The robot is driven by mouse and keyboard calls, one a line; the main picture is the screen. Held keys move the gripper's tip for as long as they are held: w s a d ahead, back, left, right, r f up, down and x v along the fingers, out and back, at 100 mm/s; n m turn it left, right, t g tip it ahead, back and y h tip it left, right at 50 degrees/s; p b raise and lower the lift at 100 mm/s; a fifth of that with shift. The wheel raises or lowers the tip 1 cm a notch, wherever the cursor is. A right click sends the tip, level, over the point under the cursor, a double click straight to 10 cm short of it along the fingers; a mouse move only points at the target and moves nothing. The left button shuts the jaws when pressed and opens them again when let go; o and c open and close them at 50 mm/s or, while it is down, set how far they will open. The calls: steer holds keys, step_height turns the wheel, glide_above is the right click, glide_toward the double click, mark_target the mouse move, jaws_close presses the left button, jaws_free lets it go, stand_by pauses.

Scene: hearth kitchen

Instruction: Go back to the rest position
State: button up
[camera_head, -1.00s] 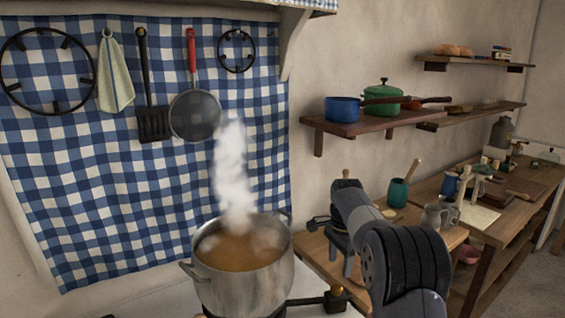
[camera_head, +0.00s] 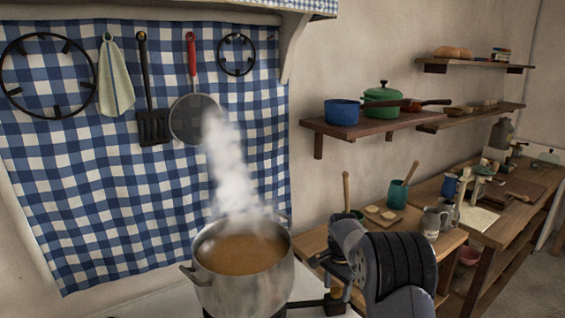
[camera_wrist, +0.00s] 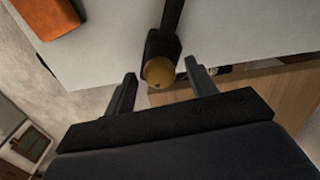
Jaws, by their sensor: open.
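My gripper (camera_wrist: 160,68) is open in the wrist view, its two dark fingers apart with nothing held between them. Beyond the fingertips is a dark bar with a round brass-coloured end (camera_wrist: 159,72); I cannot tell how far it is from them. In the head view my arm is folded at the lower middle right, right of the steaming pot (camera_head: 235,290). The gripper there is low, near the left end of the wooden counter, and partly hidden by my arm.
The pot of brown liquid stands on a pale stove top. A wooden counter (camera_head: 398,226) holds a green cup (camera_head: 397,194) with a utensil, a grey jug (camera_head: 432,222) and other items. A wall shelf (camera_head: 372,128) with pots is above. An orange block (camera_wrist: 45,15) shows in the wrist view.

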steer(key=n, duration=0.9)
steer(key=shift+n, duration=0.3)
steer(key=n, duration=0.4)
steer(key=shift+n, duration=2.9)
